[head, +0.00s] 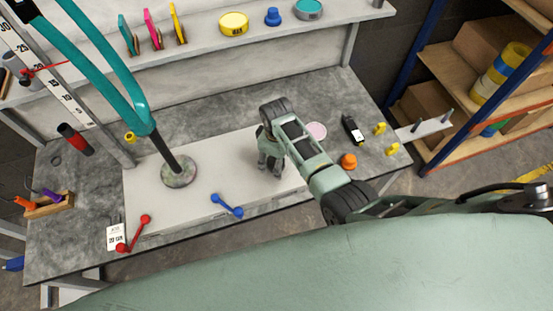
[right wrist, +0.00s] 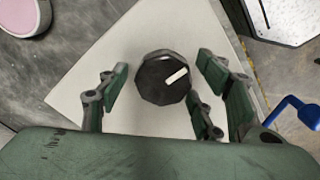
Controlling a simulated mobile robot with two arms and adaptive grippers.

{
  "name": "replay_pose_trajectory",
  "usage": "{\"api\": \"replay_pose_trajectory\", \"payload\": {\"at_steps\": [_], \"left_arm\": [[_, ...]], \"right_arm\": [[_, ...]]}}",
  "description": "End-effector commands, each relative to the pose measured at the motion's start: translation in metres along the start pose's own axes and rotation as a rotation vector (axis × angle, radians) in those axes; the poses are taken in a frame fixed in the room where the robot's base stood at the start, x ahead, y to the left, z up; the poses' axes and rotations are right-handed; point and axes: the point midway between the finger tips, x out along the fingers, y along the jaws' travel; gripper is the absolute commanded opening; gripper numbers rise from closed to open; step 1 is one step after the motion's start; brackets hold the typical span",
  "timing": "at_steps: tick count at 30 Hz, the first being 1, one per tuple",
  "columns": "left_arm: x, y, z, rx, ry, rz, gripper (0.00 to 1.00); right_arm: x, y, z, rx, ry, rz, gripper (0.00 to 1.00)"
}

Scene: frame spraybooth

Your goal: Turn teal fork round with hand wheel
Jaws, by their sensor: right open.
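The teal fork (head: 143,119) stands at the left with its two legs up. Its dark stem goes down into a round mottled base (head: 180,174) on the pale board. The hand wheel (right wrist: 155,88) is a black faceted knob with a white pointer mark, seen from above in the right wrist view. My right gripper (head: 271,165) points down over the board, right of the fork. In the right wrist view its open fingers (right wrist: 160,80) are on either side of the knob, with gaps visible. In the head view the gripper hides the knob. My left gripper is out of view.
A blue double-ended lever (head: 227,206) and a red one (head: 135,234) lie by the board's front edge. A pink disc (head: 316,130), an orange knob (head: 348,161) and a black device (head: 353,129) are right of the gripper. A ruler post (head: 62,92) rises at the left.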

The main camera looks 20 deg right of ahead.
Motion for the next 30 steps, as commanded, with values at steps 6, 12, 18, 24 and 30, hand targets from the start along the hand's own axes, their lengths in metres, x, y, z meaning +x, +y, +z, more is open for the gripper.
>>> {"api": "replay_pose_trajectory", "payload": {"at_steps": [6,12,18,24,30], "left_arm": [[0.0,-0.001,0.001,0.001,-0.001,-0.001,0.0],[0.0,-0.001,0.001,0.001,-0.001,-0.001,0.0],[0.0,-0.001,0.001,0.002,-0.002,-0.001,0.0],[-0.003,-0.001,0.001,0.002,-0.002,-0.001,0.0],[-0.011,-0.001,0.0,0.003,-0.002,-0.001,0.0]], "right_arm": [[0.0,0.0,0.0,0.0,0.0,0.0,0.49],[0.0,0.0,0.0,0.0,0.0,0.001,0.32],[-0.001,0.001,0.0,0.001,0.0,0.002,0.17],[-0.002,0.001,0.0,0.021,0.0,0.002,0.17],[-0.004,0.002,0.0,0.102,0.0,0.004,0.17]]}}
